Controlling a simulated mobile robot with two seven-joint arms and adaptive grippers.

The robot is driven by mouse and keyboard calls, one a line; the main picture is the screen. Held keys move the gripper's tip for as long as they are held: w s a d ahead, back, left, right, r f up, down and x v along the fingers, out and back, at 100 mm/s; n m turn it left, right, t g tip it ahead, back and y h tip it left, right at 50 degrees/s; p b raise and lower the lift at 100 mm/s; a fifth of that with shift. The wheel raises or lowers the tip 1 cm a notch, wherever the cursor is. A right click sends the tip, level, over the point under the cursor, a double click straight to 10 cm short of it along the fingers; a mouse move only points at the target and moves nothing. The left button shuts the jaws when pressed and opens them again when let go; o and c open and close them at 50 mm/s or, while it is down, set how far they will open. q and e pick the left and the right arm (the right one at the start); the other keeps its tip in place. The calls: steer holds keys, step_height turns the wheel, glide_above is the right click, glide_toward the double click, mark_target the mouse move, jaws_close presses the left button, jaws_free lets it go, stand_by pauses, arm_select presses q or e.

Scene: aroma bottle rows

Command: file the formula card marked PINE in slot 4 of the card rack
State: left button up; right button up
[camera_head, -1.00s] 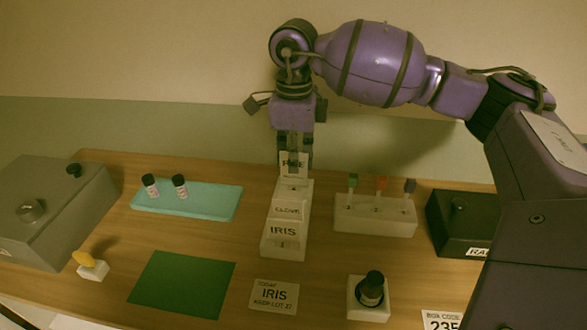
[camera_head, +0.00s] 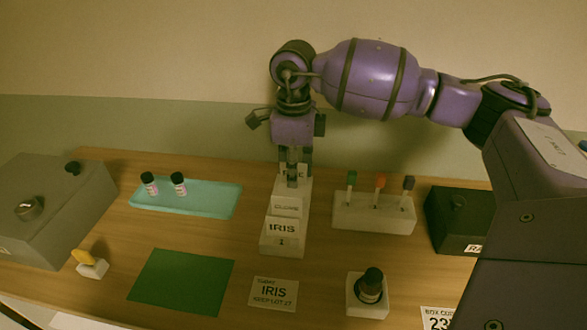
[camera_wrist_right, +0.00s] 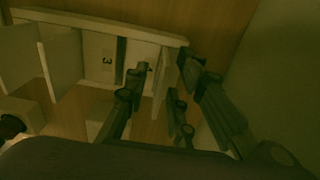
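The card rack (camera_head: 283,248) stands mid-table, stepped, with IRIS at its front slot, marked 1. A CLOVE card (camera_head: 286,207) stands behind it. The PINE card (camera_head: 285,172) is upright at the rack's far end, its label partly covered by a finger. My right gripper (camera_head: 293,180) is around this card, one finger in front of it. In the right wrist view, the fingers (camera_wrist_right: 163,75) are spread, with the pale card edge (camera_wrist_right: 160,85) between them and a gap on one side. A rack step there reads 3 (camera_wrist_right: 107,60). How deep the card sits is hidden. My left gripper is out of view.
A teal tray (camera_head: 215,203) with two vials is left of the rack. A holder (camera_head: 365,222) with several coloured sticks is right. A green mat (camera_head: 182,283), an IRIS sign (camera_head: 273,294) and a bottle on a block (camera_head: 369,290) are in front.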

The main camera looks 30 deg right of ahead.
step_height(320, 180, up, 12)
steer(key=shift+r, duration=0.2)
stand_by(0.4)
